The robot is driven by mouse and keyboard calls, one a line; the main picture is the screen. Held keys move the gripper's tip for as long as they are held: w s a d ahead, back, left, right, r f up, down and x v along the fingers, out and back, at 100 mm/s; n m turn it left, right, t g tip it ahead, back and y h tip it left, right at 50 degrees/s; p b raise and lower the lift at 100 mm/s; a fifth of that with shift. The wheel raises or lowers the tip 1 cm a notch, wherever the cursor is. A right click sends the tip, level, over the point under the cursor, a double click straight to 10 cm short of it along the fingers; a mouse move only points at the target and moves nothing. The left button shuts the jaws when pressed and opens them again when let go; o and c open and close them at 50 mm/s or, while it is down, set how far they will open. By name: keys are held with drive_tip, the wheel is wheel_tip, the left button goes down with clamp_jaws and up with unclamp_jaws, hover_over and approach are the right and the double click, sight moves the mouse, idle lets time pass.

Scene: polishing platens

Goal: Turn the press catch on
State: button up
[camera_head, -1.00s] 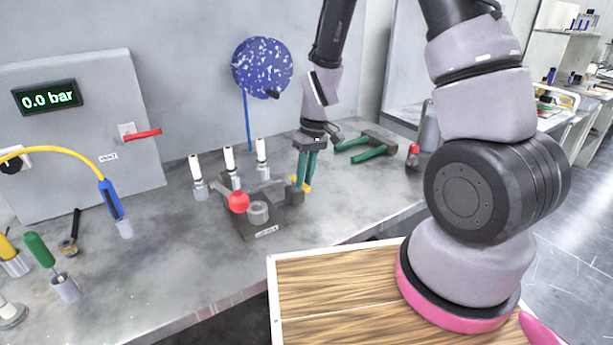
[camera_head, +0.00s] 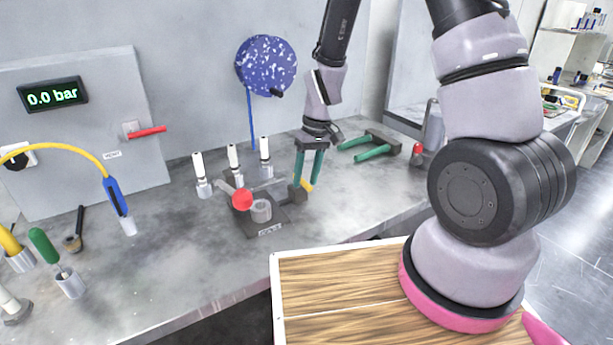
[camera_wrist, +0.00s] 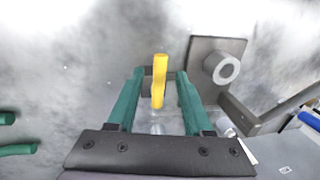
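The press (camera_head: 262,222) stands on the bench with a dark base, a clear cup and a lever with a red ball knob (camera_head: 242,199). Its yellow catch (camera_head: 307,186) is at its right end, partly hidden by my fingers. In the wrist view the yellow catch (camera_wrist: 159,82) stands between my two green fingers, with a gap on both sides. My gripper (camera_head: 307,182) points down over that end of the press. It is open and holds nothing; it also shows in the wrist view (camera_wrist: 160,98).
Several white-topped bottles (camera_head: 233,160) stand behind the press. A loose green-fingered tool (camera_head: 371,146) and a red-topped item (camera_head: 417,152) lie to the right. A panel with a 0.0 bar display (camera_head: 52,94) and a red handle (camera_head: 148,132) is at left.

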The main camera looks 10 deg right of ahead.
wheel_tip(320, 180, up, 11)
drive_tip(key=d, duration=0.2)
drive_tip(key=shift+w+f, duration=0.2)
drive_tip(key=shift+w, duration=0.2)
drive_tip(key=s+d+r+m+t, duration=0.2)
drive_tip(key=s+d+r+m, duration=0.1)
drive_tip(key=r, duration=0.5)
drive_tip(key=s+d+r+m+t, duration=0.2)
drive_tip(key=s+d+r, duration=0.3)
drive_tip(key=r, duration=0.3)
drive_tip(key=s+d+r+m+t, duration=0.3)
drive_tip(key=s+d+r+t, duration=0.1)
drive_tip(key=r, duration=0.4)
drive_tip(key=shift+s+d+m, duration=0.15)
drive_tip(key=shift+s+m, duration=0.15)
drive_tip(key=shift+s, duration=0.3)
